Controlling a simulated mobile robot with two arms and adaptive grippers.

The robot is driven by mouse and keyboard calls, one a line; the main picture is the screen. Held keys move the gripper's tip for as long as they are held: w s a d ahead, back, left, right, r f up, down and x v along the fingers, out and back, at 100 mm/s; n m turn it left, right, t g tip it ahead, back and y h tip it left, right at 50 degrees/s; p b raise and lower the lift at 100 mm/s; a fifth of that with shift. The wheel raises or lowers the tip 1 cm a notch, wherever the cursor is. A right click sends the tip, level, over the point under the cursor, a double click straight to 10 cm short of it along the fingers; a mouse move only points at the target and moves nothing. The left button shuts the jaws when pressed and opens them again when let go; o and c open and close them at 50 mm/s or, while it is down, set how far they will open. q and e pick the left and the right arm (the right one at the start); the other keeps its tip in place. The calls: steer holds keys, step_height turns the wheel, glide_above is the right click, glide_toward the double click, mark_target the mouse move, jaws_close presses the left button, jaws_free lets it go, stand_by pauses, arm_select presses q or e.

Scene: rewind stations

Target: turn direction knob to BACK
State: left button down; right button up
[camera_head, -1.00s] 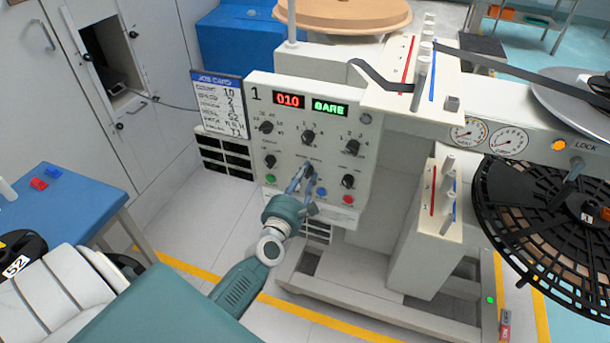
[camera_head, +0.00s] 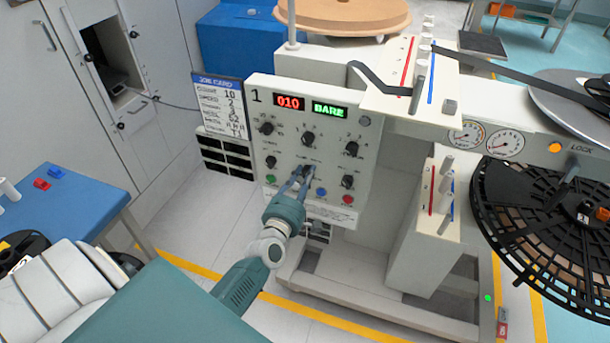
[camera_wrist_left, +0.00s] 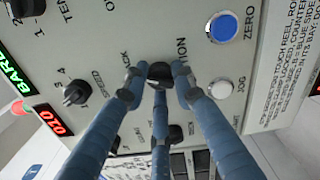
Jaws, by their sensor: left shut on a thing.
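The white control panel (camera_head: 262,100) of station 1 shows a red 010 and a green BARE. My left gripper (camera_head: 307,172) reaches its lower middle and is shut on the black direction knob (camera_wrist_left: 160,72). In the left wrist view, the blue fingers (camera_wrist_left: 158,82) close around this knob. Only parts of the lettering beside it show, ending in "CK" and "TION". The fingers hide the knob's pointer, so I cannot tell its setting. My right gripper is not in view.
Other black knobs sit close by, including a speed knob (camera_wrist_left: 76,92). A blue ZERO button (camera_wrist_left: 222,27) and a white JOG button (camera_wrist_left: 220,89) are beside the fingers. A job card (camera_head: 218,105) stands left of the panel. A black reel (camera_head: 535,215) is at the right.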

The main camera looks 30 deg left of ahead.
arm_select(q)
steer(key=shift+m, duration=0.3)
steer(key=c, duration=1.4)
jaws_free()
steer(key=shift+s, duration=0.15)
steer(key=v, duration=1.2)
steer(key=shift+f, duration=0.1)
